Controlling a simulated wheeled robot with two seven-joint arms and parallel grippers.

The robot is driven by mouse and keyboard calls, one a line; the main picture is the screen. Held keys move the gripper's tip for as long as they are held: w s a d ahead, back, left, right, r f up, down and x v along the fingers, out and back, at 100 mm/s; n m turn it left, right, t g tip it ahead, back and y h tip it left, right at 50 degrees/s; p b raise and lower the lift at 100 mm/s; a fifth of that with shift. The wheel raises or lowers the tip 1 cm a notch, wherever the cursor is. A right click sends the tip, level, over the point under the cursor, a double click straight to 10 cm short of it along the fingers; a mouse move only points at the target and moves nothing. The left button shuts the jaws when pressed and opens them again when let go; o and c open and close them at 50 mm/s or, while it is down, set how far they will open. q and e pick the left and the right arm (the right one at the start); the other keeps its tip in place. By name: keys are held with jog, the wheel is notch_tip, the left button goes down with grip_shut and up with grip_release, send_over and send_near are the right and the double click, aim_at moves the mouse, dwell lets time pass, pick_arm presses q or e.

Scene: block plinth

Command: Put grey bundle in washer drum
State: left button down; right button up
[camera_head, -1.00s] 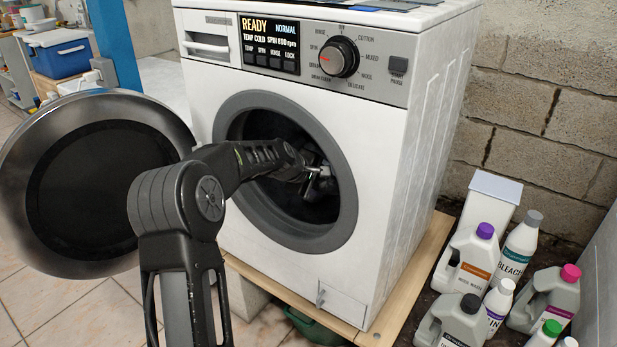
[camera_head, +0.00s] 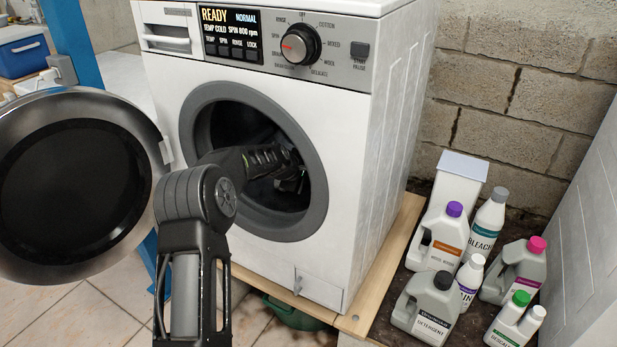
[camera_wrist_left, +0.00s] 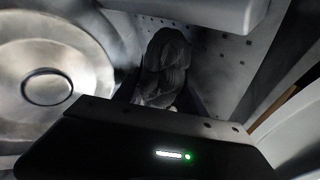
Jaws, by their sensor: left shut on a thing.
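The washer (camera_head: 250,265) stands with its round door (camera_head: 75,190) swung open to the left. My left arm reaches through the door opening into the dark drum (camera_head: 228,125). My left gripper (camera_head: 292,180) is inside the drum, and its fingers are hard to make out in the shadow. In the left wrist view the grey bundle (camera_wrist_left: 163,68) shows just beyond my dark gripper housing. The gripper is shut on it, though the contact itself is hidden. The perforated metal drum wall (camera_wrist_left: 222,50) surrounds it. My right gripper is not in view.
Several bottles, including a detergent jug (camera_head: 428,308), stand on the floor to the right of the washer. A wooden board (camera_head: 385,265) lies under the washer. A block wall (camera_head: 520,90) closes off the back. A green basin (camera_head: 292,312) sits below the washer's front.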

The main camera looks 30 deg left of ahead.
pick_arm(q)
jog(key=c, duration=0.6)
grip_release()
jog(key=shift+o, duration=0.6)
jog(key=o, duration=0.5)
jog(key=shift+s+r, duration=0.1)
jog(key=v, duration=0.6)
jog(key=shift+s+r+p, duration=0.25)
jog(key=shift+s+p, duration=0.05)
jog(key=shift+p, duration=0.05)
